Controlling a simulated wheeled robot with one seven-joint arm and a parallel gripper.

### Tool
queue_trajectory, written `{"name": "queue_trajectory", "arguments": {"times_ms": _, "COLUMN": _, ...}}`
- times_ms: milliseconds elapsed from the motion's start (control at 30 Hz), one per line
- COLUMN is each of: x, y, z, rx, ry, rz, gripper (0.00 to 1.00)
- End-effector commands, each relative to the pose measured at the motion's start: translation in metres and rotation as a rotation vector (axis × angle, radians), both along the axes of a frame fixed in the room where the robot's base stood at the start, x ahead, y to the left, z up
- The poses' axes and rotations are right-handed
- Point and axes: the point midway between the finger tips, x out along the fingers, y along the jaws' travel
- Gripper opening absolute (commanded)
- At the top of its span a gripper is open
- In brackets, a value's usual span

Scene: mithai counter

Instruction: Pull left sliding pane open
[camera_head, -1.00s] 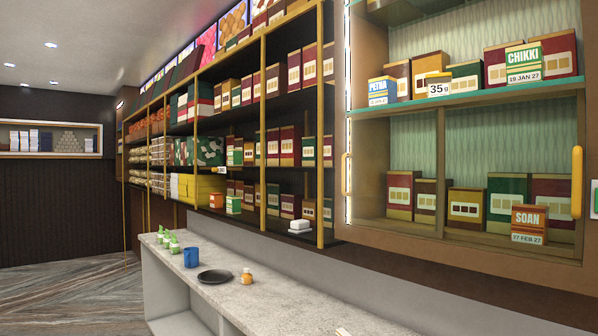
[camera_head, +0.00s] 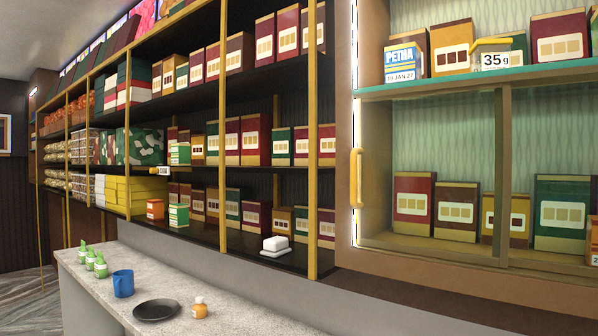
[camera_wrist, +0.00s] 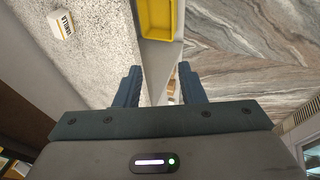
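The left sliding pane (camera_head: 430,130) is a clear sheet over the left part of the wall cabinet, in the head view's right half. Its upright yellow handle (camera_head: 357,178) is at the left edge, beside a bright light strip. The pane appears shut, with boxes showing behind it. My gripper (camera_wrist: 160,86) shows only in the wrist view, with its two dark fingers apart and nothing between them. It points over a counter edge and the floor; the pane and handle are not in that view.
A speckled counter (camera_head: 235,318) below holds a blue mug (camera_head: 123,284), a black plate (camera_head: 156,310) and small bottles. Open shelves (camera_head: 200,238) with boxes stand left of the cabinet. The wrist view shows a yellow bin (camera_wrist: 158,18) and a small vanilla box (camera_wrist: 62,24).

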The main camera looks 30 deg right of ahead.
Motion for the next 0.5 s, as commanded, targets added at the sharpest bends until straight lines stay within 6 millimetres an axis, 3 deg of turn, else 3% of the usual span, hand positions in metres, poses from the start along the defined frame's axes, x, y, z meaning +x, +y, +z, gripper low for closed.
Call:
{"name": "queue_trajectory", "arguments": {"times_ms": 33, "x": 0.014, "y": -0.013, "z": 0.025, "rx": -0.110, "ry": -0.016, "rz": 0.098, "gripper": 0.36}}
{"name": "queue_trajectory", "arguments": {"times_ms": 200, "x": 0.051, "y": -0.059, "z": 0.115, "rx": -0.555, "ry": 0.010, "rz": 0.436, "gripper": 0.36}}
{"name": "queue_trajectory", "arguments": {"times_ms": 333, "x": 0.068, "y": -0.088, "z": 0.191, "rx": -0.909, "ry": 0.109, "rz": 0.634, "gripper": 0.36}}
{"name": "queue_trajectory", "arguments": {"times_ms": 500, "x": 0.074, "y": -0.117, "z": 0.292, "rx": -1.334, "ry": 0.344, "rz": 0.803, "gripper": 0.36}}
